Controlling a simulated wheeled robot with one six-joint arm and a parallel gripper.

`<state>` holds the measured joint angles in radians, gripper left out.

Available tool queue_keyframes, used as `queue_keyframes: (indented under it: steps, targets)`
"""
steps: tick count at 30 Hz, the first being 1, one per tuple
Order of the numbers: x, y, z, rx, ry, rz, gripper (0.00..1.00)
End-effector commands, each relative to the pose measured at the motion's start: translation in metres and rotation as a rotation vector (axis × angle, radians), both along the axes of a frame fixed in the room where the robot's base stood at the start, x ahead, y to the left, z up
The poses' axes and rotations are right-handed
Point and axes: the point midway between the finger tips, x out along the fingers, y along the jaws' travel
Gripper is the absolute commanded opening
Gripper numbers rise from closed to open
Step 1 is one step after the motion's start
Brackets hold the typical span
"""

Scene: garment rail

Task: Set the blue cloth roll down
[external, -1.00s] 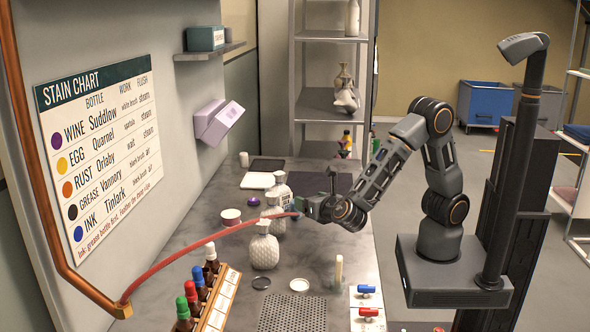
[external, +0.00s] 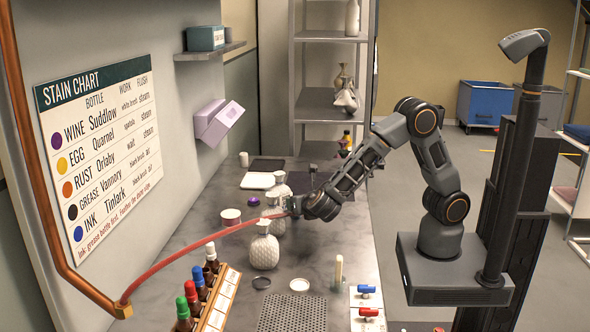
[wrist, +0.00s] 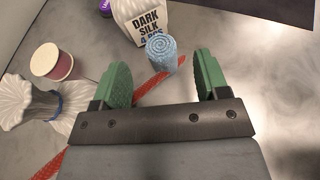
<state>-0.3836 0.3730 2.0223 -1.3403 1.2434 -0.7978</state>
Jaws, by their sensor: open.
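The blue cloth roll (wrist: 160,54) shows in the wrist view with its spiral end towards the camera. It lies just past the fingertips, in line with the gap between them. My gripper (wrist: 162,70) is open, its two green fingers wide apart with a clear gap to either side of the roll. In the external view, my gripper (external: 291,206) is low over the counter, beside the pale jars. I cannot make out the roll there. The contact under the roll is hidden.
A red hose (wrist: 150,84) runs beneath the fingers. The counter right of the fingers is clear.

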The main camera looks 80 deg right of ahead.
Motion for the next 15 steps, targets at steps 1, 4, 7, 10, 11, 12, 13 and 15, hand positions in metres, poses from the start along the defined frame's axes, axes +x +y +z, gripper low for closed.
queue_keyframes:
  steps: [1, 4, 7, 10, 11, 12, 13, 15]
  targets:
    - [0.002, -0.005, -0.002, -0.002, 0.001, -0.004, 0.68]
    - [0.008, -0.018, -0.008, 0.000, 0.001, -0.005, 0.68]
    - [0.013, -0.029, -0.013, 0.000, 0.001, -0.004, 0.68]
    - [0.018, -0.038, -0.017, -0.001, 0.000, -0.003, 0.68]
    - [0.018, -0.040, -0.018, -0.001, 0.000, -0.003, 0.68]
    - [0.019, -0.042, -0.019, 0.000, 0.000, -0.002, 0.68]
    - [0.020, -0.043, -0.019, 0.000, 0.000, -0.001, 0.68]
    - [0.021, -0.044, -0.020, 0.000, 0.000, 0.000, 0.68]
